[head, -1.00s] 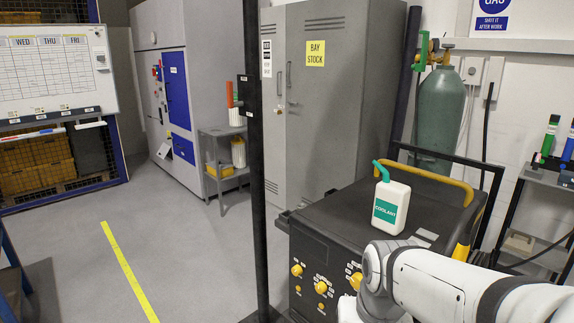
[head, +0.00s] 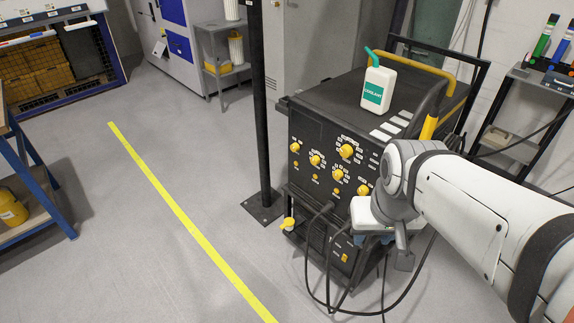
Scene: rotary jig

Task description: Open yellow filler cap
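A small yellow part that looks like the filler cap (head: 287,224) sticks out low on the front left corner of the black machine (head: 310,100). Nothing touches it. My white and grey arm comes in from the right, in front of the machine's right side. The grey end of my gripper (head: 403,258) points down there, to the right of the yellow part and well apart from it. Its fingers cannot be made out, so its opening is unclear. A white coolant bottle (head: 377,88) with a green spout stands upright on the machine's top.
Several yellow knobs (head: 338,174) sit on the machine's upper front panel. Black cables (head: 330,265) hang from its lower front to the floor. A black post (head: 258,120) stands at its left. The floor left of it is clear, with a yellow line (head: 180,212).

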